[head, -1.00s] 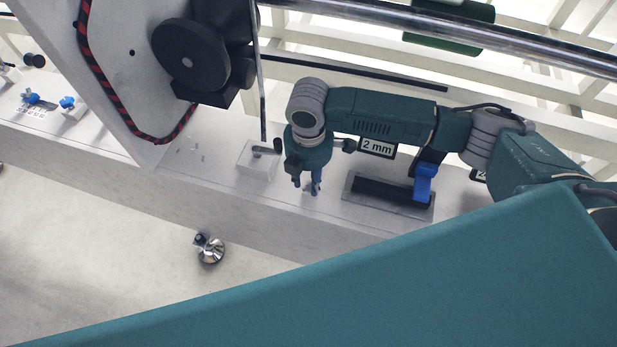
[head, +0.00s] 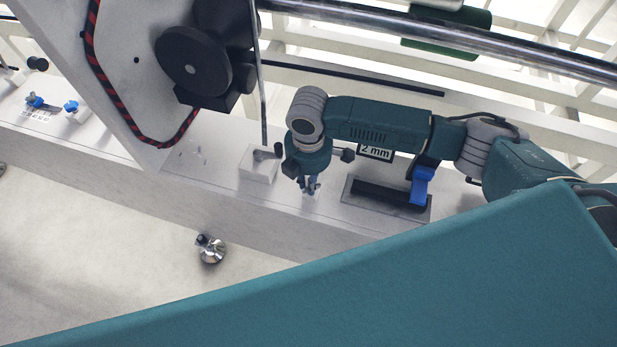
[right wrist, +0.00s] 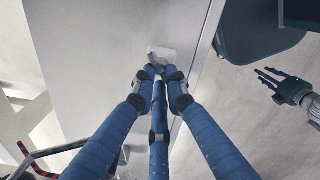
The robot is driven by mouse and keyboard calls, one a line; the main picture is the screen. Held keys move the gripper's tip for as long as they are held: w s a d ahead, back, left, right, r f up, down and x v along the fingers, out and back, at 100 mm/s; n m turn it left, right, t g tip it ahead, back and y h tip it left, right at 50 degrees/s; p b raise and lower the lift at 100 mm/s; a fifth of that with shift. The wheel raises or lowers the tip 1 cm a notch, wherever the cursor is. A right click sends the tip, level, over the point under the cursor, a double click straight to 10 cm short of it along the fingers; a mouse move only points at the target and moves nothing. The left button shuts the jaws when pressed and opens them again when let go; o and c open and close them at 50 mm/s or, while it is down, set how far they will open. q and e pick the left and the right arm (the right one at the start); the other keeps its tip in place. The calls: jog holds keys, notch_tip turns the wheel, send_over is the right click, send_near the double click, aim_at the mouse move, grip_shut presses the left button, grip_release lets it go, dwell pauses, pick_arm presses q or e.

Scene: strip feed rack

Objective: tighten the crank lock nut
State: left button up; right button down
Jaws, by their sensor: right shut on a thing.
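My right gripper (head: 311,188) points down at the white beam, just right of a small white block with a dark lever (head: 260,165). It also shows in the right wrist view (right wrist: 157,72), where its blue fingers close together on a small light-grey piece (right wrist: 161,52) on the white surface. This piece appears to be the lock nut; the fingers hide most of it. A dark gripper at the right of the right wrist view appears to be my left gripper (right wrist: 270,82), its fingers spread and empty. The left gripper is outside the head view.
A black wheel (head: 193,62) is on the white plate at the upper left. A slotted plate (head: 352,199) with a blue part (head: 421,187) and a "2 mm" label (head: 376,153) are right of my gripper. Blue knobs (head: 71,106) are far left. A thin rod (head: 260,80) hangs near.

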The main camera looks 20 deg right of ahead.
jog(key=m+p, duration=0.1)
jog(key=p, duration=0.1)
jog(key=m+p, duration=0.4)
jog(key=shift+w+r, duration=0.1)
jog(key=shift+r, duration=0.15)
jog(key=shift+w+d+f+m+p, duration=0.1)
jog(key=shift+f+m+p, duration=0.05)
jog(key=shift+m+p, duration=1.2)
jog(key=c, duration=1.8)
grip_release()
jog(key=shift+f, duration=0.1)
jog(key=shift+o, duration=0.2)
jog(key=shift+r, duration=0.25)
notch_tip(320, 180, up, 12)
jog(key=shift+f, duration=0.2)
jog(key=shift+f, duration=0.1)
